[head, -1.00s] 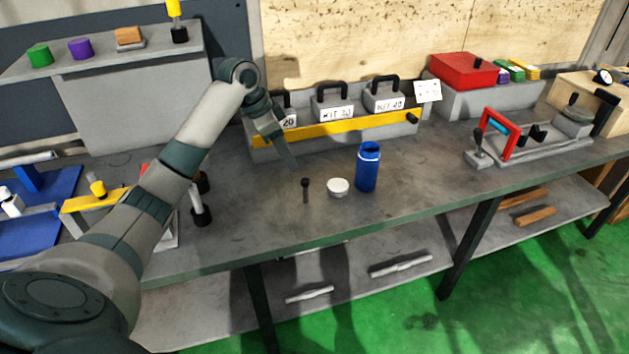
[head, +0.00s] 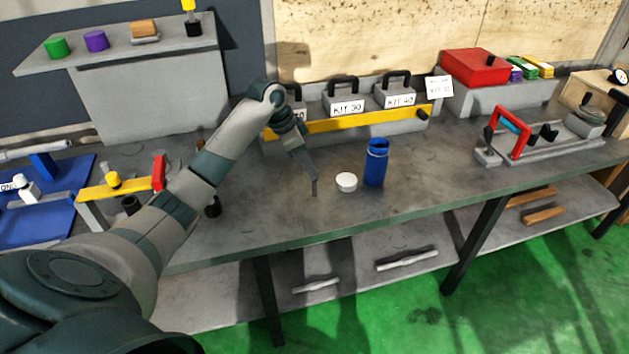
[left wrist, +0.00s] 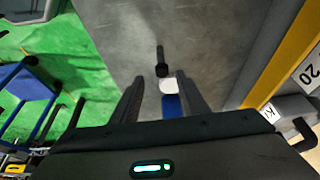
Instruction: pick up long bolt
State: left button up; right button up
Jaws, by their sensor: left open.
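The long bolt is a dark rod with a thicker round head. In the left wrist view the long bolt (left wrist: 161,58) is on the grey bench, centred between the fingertips and just beyond them, its thick head toward me. My left gripper (left wrist: 161,88) is open with nothing between its fingers. In the head view my left gripper (head: 312,180) hangs low over the bench at the bolt's place and hides most of it; I cannot tell whether they touch. My right gripper is in neither view.
A white round cap (head: 346,182) and a blue bottle (head: 376,163) stand just right of the gripper. Behind are a yellow-barred holder (head: 350,122) and kit weights with handles. A red-handled fixture (head: 512,135) is farther right. The bench front edge is near.

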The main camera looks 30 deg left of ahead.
pick_arm(q)
jog(key=p, duration=0.1)
send_over(319, 195)
jog(key=s, duration=0.1)
jog(key=shift+s+a+f, duration=0.1)
jog(key=shift+a+f, duration=0.1)
jog(key=shift+f, duration=1)
jog(key=shift+s+a+f, duration=0.1)
jog(key=shift+a+f, duration=0.1)
jog(key=shift+f, duration=0.95)
jog(key=shift+f, duration=0.1)
jog(key=shift+w+f+p, duration=0.1)
jog(key=shift+f+p, duration=0.2)
jog(key=shift+p, duration=0.05)
jog(key=shift+p+x, duration=0.8)
jog(key=shift+x, duration=1.45)
jog(key=shift+a, duration=0.2)
jog(key=shift+c, duration=0.6)
grip_shut()
